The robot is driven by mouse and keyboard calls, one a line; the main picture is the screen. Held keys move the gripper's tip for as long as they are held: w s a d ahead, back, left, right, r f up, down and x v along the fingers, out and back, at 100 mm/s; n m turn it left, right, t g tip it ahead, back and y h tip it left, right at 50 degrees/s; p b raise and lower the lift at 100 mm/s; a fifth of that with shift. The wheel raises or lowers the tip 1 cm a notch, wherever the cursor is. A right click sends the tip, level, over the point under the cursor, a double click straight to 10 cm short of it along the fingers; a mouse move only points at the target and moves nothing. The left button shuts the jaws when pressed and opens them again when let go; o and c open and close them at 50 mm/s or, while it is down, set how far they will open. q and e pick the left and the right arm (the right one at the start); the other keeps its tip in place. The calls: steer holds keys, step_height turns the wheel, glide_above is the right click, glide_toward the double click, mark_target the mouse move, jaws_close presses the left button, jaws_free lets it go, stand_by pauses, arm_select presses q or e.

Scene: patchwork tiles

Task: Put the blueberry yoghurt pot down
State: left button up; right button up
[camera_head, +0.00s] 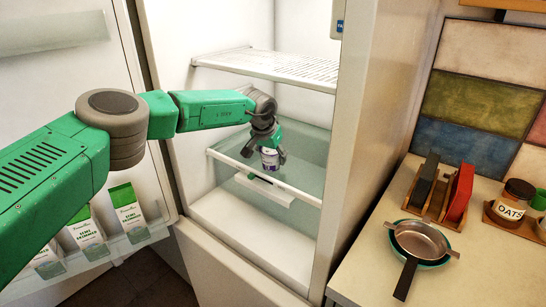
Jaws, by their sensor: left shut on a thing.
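A small yoghurt pot (270,160), white and purple, is held in my left gripper (267,152). The gripper is shut on it from above. My left arm reaches in from the left into the open fridge, and the pot appears upright in front of or over the glass shelf (302,193). I cannot tell whether the pot touches the shelf. The pot's upper part is hidden by the fingers. My right gripper is not in view.
A wire shelf (280,66) is above the gripper. The fridge's right wall is close by. The open door at left holds several cartons (128,212). On the right counter stand a pan (418,240) and an oats jar (512,200).

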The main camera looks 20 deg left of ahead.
arm_select(q)
steer(key=shift+f, duration=0.2)
steer(key=o, duration=1.3)
steer(key=shift+a, duration=0.15)
steer(key=shift+a+r, duration=0.1)
steer(key=shift+r, duration=0.05)
steer(key=shift+r, duration=0.3)
steer(key=v, duration=0.3)
steer(key=s+a, duration=0.1)
steer(key=s, duration=1.1)
steer(key=shift+a+f+b, duration=0.3)
steer(key=shift+a+b, duration=0.05)
steer(key=shift+b, duration=0.1)
